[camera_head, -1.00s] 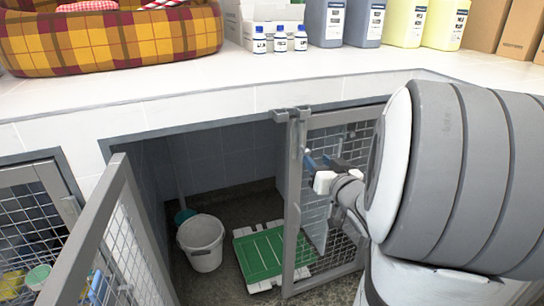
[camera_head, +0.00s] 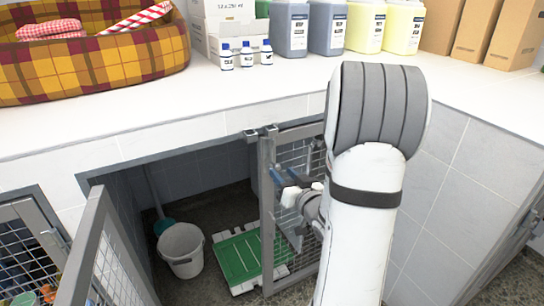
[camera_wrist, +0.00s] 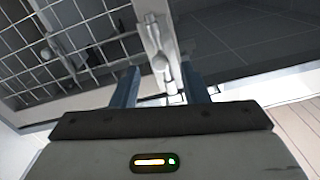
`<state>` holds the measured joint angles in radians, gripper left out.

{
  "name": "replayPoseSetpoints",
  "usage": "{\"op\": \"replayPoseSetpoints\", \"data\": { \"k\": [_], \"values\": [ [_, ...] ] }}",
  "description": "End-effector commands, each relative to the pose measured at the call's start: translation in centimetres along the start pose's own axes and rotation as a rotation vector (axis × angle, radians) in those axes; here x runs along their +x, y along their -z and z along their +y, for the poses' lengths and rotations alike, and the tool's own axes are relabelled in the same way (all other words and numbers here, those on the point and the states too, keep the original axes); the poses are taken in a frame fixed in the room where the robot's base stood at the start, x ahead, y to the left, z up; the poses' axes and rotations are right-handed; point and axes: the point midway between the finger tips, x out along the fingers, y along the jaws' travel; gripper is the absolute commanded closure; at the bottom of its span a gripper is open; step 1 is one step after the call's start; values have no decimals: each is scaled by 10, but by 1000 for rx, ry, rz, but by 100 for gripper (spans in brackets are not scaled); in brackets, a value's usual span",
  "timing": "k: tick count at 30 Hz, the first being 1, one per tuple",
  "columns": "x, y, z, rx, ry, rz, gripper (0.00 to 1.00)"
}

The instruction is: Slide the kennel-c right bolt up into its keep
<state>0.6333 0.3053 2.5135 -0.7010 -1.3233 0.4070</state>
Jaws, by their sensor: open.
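The kennel's right mesh door (camera_head: 267,215) stands at the right of the opening in the head view. A metal bolt (camera_wrist: 157,42) runs along the door's upright edge, with a small knob on it; its top end shows near the counter in the head view (camera_head: 269,140). My gripper (camera_head: 277,177) is at this door edge, below the bolt's top. In the wrist view my gripper (camera_wrist: 162,88) is open, its two blue fingers apart on either side of the bolt's line. I cannot tell whether a finger touches it. No kennel label is readable.
The left mesh door (camera_head: 92,250) stands swung outward. Inside are a white bucket (camera_head: 181,251) and a green-and-white slatted board (camera_head: 240,262). The counter (camera_head: 200,95) above holds a plaid pet bed (camera_head: 100,62), small bottles (camera_head: 246,56) and several jugs (camera_head: 330,25).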

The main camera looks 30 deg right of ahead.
Motion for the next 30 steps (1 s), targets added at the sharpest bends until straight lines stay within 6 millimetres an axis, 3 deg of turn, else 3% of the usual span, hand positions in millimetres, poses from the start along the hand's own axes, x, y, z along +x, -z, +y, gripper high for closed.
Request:
{"op": "replayPoseSetpoints", "data": {
  "k": [4,9,15,25,30],
  "values": [
    [2,4,-2,-2,-7,-4,59],
    [33,-1,-1,-7,-4,0,59],
    [50,-2,0,-5,-7,-1,59],
    [54,-1,0,-5,-8,-1,59],
    [53,-1,1,-5,-8,-1,73]
  ]
}}
